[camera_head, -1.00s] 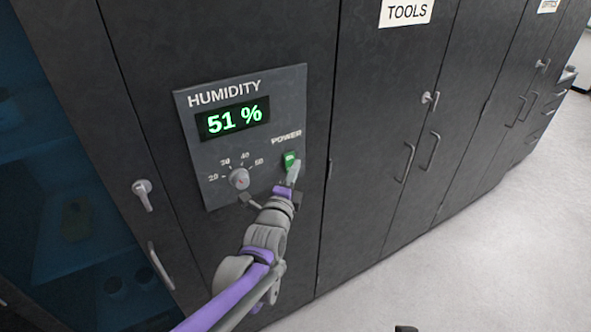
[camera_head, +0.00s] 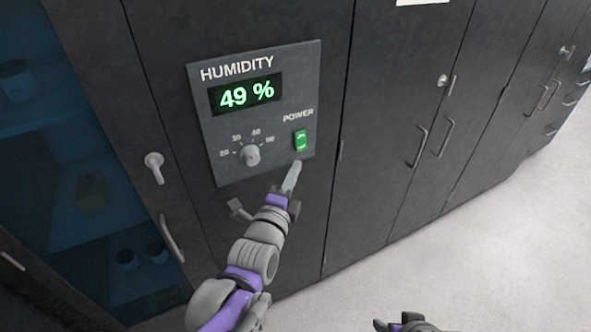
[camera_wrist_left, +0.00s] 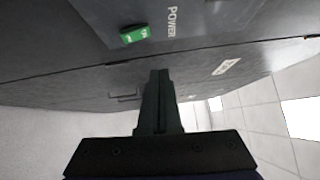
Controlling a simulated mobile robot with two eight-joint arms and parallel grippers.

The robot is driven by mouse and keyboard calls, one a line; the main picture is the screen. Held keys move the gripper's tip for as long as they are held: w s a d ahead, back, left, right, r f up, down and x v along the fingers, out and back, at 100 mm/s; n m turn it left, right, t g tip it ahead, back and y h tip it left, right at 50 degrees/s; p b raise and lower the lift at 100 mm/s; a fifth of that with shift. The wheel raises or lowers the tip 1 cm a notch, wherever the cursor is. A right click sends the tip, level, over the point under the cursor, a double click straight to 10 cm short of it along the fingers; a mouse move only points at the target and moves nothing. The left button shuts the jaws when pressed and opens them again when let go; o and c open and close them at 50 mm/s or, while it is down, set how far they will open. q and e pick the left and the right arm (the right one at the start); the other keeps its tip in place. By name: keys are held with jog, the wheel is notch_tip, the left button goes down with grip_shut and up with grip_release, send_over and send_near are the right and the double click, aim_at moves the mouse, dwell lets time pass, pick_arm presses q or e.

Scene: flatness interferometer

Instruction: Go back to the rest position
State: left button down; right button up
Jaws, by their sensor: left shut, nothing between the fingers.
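The panel's display (camera_head: 246,94) reads 49 %, above a round knob (camera_head: 250,155). Dark cabinet doors with handles (camera_head: 443,138) run to the right. A glass-fronted cabinet (camera_head: 70,180) with items on shelves is at left. The pale floor (camera_head: 480,260) at lower right is clear.

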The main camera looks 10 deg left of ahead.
pick_arm(q)
jog(key=s+a+f+n+g+y, duration=0.1)
jog(key=s+a+f+n+g, duration=0.2)
jog(key=s+f+n, duration=0.3)
jog(key=s+a+f+n+g+y, duration=0.1)
jog(key=s+a+f+n+g, duration=0.3)
jog(key=s+f+n, duration=0.3)
jog(key=s+a+f+n+g+y, duration=0.1)
jog(key=s+a+f+n+g, duration=0.3)
jog(key=s, duration=0.6)
notch_tip(320, 180, down, 2)
jog(key=n+g, duration=0.1)
jog(key=n, duration=0.2)
jog(key=shift+s+f+n+g+y, duration=0.15)
jog(key=shift+s+n+g+y, duration=0.15)
jog(key=shift+s+n+g, duration=0.1)
